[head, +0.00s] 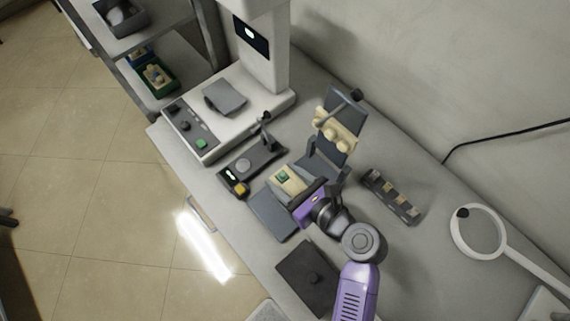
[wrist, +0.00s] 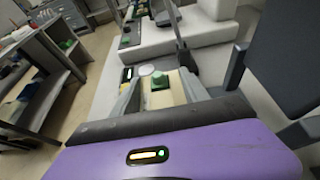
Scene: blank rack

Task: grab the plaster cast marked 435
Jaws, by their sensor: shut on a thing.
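My gripper (head: 290,184), purple with grey fingers, is shut on a cream plaster cast (head: 294,182) with a green patch on top. In the wrist view the cast (wrist: 174,98) sits between the two grey fingers (wrist: 162,88), its green part facing up. No number can be read on it, so I cannot tell whether it is the one marked 435. Another cream piece with rounded lumps (head: 335,133) rests on a grey upright stand (head: 343,104) behind the gripper. Whether the held cast touches the surface below is hidden.
A white machine (head: 262,95) stands at the back left of the grey bench. A small dark device (head: 250,168) is left of the gripper. A slotted rack (head: 391,196) and a ring magnifier (head: 478,232) are to the right. A dark plate (head: 308,278) lies in front.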

